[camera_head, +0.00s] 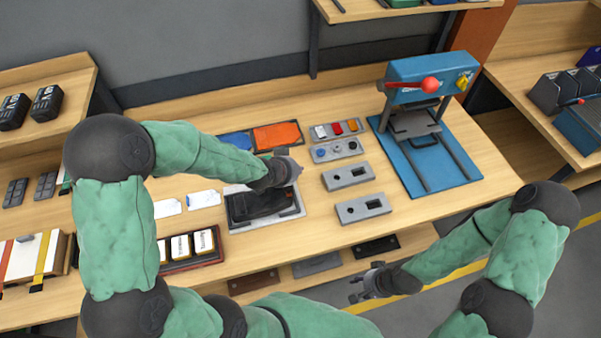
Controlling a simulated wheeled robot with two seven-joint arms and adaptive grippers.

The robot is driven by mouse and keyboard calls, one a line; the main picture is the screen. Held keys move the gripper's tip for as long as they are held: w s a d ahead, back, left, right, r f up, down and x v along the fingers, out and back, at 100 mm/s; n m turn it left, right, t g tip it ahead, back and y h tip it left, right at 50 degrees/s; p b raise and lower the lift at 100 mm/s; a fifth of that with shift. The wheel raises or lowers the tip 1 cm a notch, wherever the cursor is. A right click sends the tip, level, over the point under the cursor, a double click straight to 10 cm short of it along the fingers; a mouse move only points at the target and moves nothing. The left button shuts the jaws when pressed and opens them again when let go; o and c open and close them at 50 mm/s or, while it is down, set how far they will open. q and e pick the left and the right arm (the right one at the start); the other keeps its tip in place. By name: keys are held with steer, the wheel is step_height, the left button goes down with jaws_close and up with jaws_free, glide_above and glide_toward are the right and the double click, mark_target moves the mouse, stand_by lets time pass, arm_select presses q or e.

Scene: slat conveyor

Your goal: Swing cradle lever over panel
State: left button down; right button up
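A dark panel lies in a light grey cradle (296,212) on the wooden bench, near the middle of the view. My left gripper (292,166) is over the cradle's far right part, and its arm covers part of the far side. I cannot tell whether it touches the cradle, and its fingers are too small and dark to read. I cannot make out the cradle lever apart from the gripper and the dark panel. My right gripper (357,287) is open and empty, low in front of the bench's front edge.
A blue press (418,72) with a red-knobbed lever stands at the back right. Two grey blocks with holes (348,176) lie right of the cradle, with switch strips (335,130) behind them. Blue and orange trays (277,136) lie behind the cradle. Bare bench shows in front.

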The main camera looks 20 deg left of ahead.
arm_select(q)
steer(key=shift+s+a+r, duration=1.05)
steer(key=shift+s+r, duration=0.15)
steer(key=shift+r, duration=0.05)
steer(key=v, duration=0.3)
steer(key=shift+w+d+r, duration=0.1)
steer(key=shift+d, duration=0.05)
steer(key=shift+s+a+r, duration=0.25)
steer(key=shift+s+r, duration=0.15)
arm_select(e)
steer(key=shift+s+a+r, duration=0.1)
steer(key=shift+s+a, duration=0.1)
steer(key=shift+a, duration=0.05)
